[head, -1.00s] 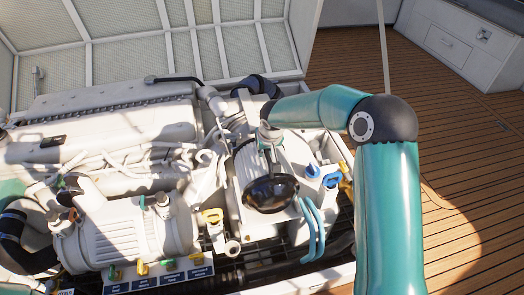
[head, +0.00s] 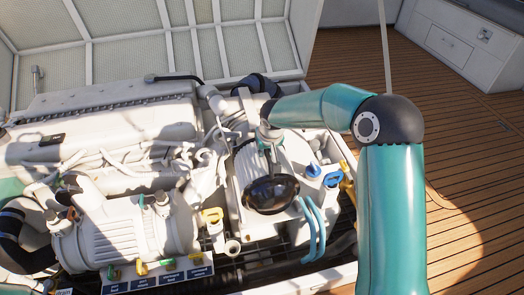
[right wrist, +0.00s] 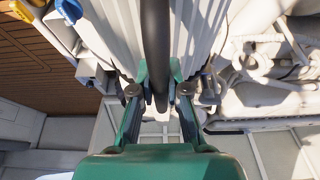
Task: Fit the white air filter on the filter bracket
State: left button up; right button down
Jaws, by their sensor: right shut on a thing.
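The white air filter (head: 248,168), a ribbed white body with a glossy black rounded end (head: 271,194), is at the right part of the engine. My right gripper (head: 268,138) is at its far upper side, shut on it. In the right wrist view the fingers (right wrist: 158,92) close around a dark bar, with the filter's white ribs (right wrist: 108,35) on both sides. The filter bracket cannot be made out; the filter and my arm cover that area. I cannot tell whether the filter touches what is under it. My left gripper is not in view.
The white engine block (head: 110,110) fills the left, with a ribbed unit (head: 125,235) in front. The wooden deck (head: 470,150) at the right is clear.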

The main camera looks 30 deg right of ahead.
jog(key=shift+f+b, duration=0.15)
jog(key=shift+b, duration=0.3)
dwell(0.5)
jog(key=c, duration=1.1)
grip_release()
jog(key=shift+f, duration=0.15)
jog(key=v, duration=1.2)
jog(key=shift+s, duration=0.1)
